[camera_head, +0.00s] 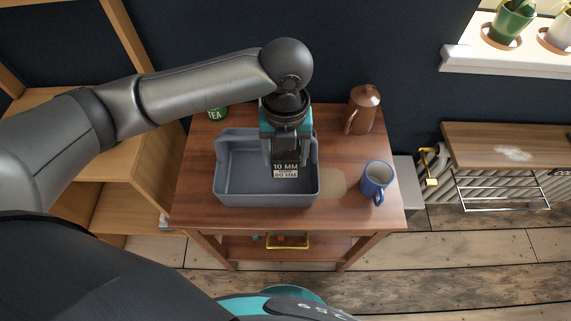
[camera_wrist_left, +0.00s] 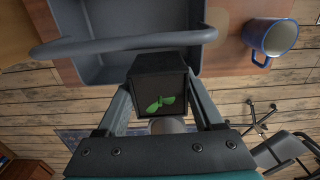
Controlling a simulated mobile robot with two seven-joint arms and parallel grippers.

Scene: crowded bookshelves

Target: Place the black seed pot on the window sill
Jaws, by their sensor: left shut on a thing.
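The black seed pot (camera_wrist_left: 160,66) is square, with a small green seedling showing in its dark opening in the left wrist view. My left gripper (camera_wrist_left: 160,90) is shut on it, with one finger along each side. In the head view, my left gripper (camera_head: 285,150) points down over the grey caddy (camera_head: 232,196), which stands on a wooden table. The pot is mostly hidden by the gripper there, and I cannot tell its exact height above the caddy. The white window sill (camera_head: 500,66) is at the upper right. My right gripper is not in view.
A blue mug (camera_head: 376,180) stands right of the caddy, a brown lidded pot (camera_head: 363,108) behind it, and a green tea tin (camera_head: 217,113) at the back left.

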